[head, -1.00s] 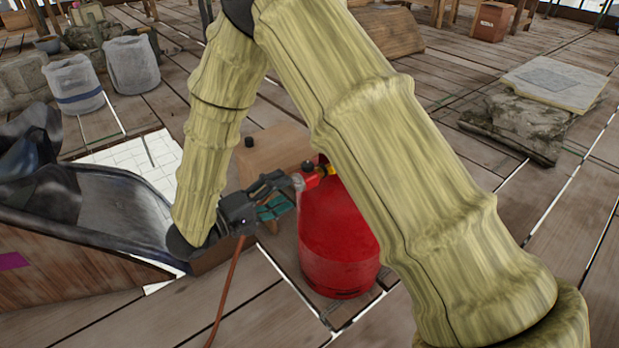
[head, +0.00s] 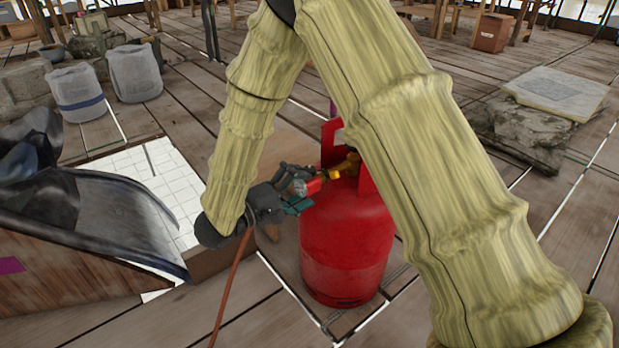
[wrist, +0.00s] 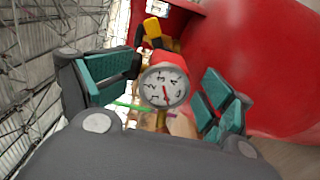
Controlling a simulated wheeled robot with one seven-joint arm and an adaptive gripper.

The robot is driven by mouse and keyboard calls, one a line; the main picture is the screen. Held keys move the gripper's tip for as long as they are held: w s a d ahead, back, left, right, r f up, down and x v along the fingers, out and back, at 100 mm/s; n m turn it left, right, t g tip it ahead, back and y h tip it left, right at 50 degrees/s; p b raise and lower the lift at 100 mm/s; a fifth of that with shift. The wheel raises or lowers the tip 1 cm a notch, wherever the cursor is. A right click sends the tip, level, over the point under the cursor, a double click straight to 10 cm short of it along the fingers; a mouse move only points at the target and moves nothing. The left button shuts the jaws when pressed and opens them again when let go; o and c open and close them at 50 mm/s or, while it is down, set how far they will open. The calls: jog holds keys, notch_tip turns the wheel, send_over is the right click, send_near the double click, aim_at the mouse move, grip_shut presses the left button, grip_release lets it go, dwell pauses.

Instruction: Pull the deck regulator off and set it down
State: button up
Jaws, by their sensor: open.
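The regulator (head: 313,187), with a red body and a round white-faced gauge, sits at the valve on top of a red gas cylinder (head: 345,245) in the head view. A yellow piece joins it on the valve side. My gripper (head: 296,190) is at the regulator's left, jaws open. In the wrist view the gauge (wrist: 165,88) lies between the teal finger pads of my gripper (wrist: 160,92), with gaps visible on both sides. The exact contact with the valve is partly hidden by the gauge. An orange hose (head: 232,285) runs from the floor up behind my gripper.
A dark, sheet-lined wooden box (head: 110,225) stands at the left. A brown board or box (head: 285,155) lies behind the cylinder. Two translucent buckets (head: 135,72) stand at the back left, a stone slab (head: 555,90) at the right.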

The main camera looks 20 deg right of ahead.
jog(key=shift+f+p+x, duration=0.2)
jog(key=shift+p+x, duration=0.8)
jog(key=shift+x, duration=0.35)
jog(key=shift+f, duration=0.1)
jog(key=shift+s+f+p, duration=0.1)
jog(key=shift+p, duration=1.6)
jog(key=shift+f, duration=0.1)
dwell(0.3)
